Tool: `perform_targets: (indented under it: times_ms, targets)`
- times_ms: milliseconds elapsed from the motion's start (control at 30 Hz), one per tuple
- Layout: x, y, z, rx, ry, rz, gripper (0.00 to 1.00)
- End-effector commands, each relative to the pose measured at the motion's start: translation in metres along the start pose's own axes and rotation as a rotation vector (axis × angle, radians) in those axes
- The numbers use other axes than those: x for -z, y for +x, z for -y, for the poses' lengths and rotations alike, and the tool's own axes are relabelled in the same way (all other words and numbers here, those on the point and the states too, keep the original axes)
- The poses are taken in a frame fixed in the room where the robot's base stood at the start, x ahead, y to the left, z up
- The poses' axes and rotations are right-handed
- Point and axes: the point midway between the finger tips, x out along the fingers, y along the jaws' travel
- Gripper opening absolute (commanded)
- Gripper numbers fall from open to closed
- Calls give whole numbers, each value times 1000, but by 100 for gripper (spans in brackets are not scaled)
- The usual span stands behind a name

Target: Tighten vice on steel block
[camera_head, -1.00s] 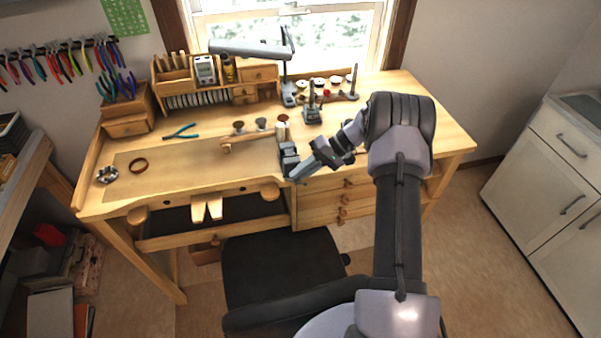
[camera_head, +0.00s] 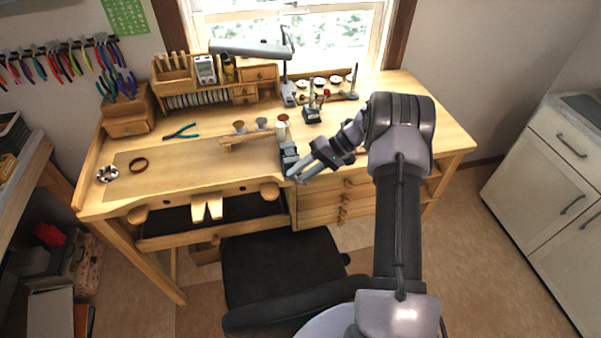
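The vice (camera_head: 289,157) is a small dark grey block-like tool at the front edge of the wooden workbench, right of the bench pins. My gripper (camera_head: 296,177) reaches in from the right, with its fingertips at the front of the vice. Its two fingers look spread apart at this size. The vice handle is hidden or too small to make out between the fingers. I cannot make out a steel block in the vice jaws, and I cannot tell whether the fingers touch the vice.
A wooden rack with cups stands just left of the vice. A dark chair (camera_head: 280,270) stands below the front edge.

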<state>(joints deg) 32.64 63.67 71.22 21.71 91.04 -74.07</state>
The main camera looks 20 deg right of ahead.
Motion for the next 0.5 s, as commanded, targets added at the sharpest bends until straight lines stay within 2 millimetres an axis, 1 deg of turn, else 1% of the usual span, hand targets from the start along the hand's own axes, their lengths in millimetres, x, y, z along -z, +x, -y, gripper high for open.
perform_targets:
  times_ms: [167,267,367,500]
  targets:
    - [0,-2,0,0,-1,-1,32]
    - [1,-11,1,0,-1,-3,32]
    - [1,-31,1,0,0,-5,32]
    - [1,-70,1,-1,0,-5,32]
